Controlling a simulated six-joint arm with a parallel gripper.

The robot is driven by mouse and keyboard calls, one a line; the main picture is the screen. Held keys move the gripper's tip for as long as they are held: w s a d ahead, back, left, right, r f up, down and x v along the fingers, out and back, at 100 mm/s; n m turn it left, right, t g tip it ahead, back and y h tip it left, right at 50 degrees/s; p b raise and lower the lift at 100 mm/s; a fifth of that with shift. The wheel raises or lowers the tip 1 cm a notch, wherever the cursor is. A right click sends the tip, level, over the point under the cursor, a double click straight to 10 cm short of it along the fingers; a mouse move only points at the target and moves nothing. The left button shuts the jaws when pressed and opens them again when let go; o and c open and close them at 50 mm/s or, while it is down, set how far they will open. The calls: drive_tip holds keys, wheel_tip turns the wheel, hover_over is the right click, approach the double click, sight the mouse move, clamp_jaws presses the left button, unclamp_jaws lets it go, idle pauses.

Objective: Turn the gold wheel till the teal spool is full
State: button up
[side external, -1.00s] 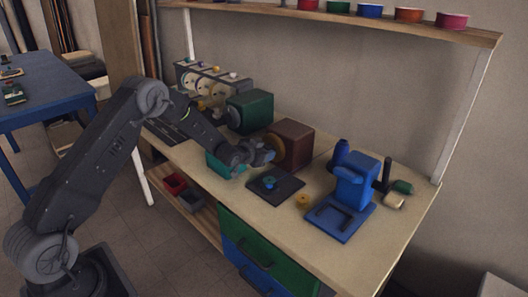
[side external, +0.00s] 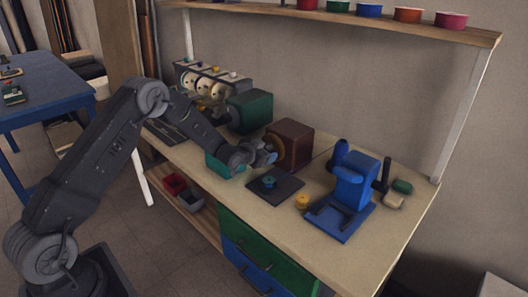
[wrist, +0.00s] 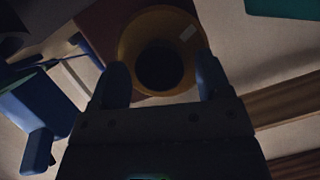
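The gold wheel (side external: 274,148) is on the left face of a dark red box (side external: 290,142), partly behind my gripper (side external: 266,155). In the wrist view the gold wheel (wrist: 133,40) shows as a ring with a dark centre and a pale mark on its rim. My gripper (wrist: 161,66) has its two blue fingers apart, one at each side of the wheel's lower rim. I see no clear contact. A small teal spool (side external: 268,181) stands on a dark square plate (side external: 288,187) just in front of the red box. How full it is cannot be made out.
A blue machine (side external: 352,185) with a dark handle stands to the right, with a small gold piece (side external: 302,202) beside it. A green box (side external: 250,111) is behind my gripper and a teal block (side external: 222,166) is beneath my wrist. A shelf (side external: 400,24) runs above.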

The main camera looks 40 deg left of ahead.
drive_tip(key=v, duration=1.3)
drive_tip(key=shift+s+r, duration=0.15)
drive_tip(key=shift+s, duration=0.25)
drive_tip(key=shift+d, duration=0.1)
drive_tip(key=w+f+n+h, duration=0.1)
drive_tip(key=w, duration=0.3)
drive_tip(key=w+a+f+n+h, duration=0.1)
drive_tip(key=w+f, duration=0.1)
drive_tip(key=w, duration=0.2)
drive_tip(key=w+f+n, duration=0.2)
drive_tip(key=w, duration=0.2)
drive_tip(key=shift+w+a+f+h, duration=0.2)
drive_tip(key=shift+a+f+h, duration=0.05)
drive_tip(key=shift+a+h, duration=0.15)
drive_tip(key=shift+c, duration=0.5)
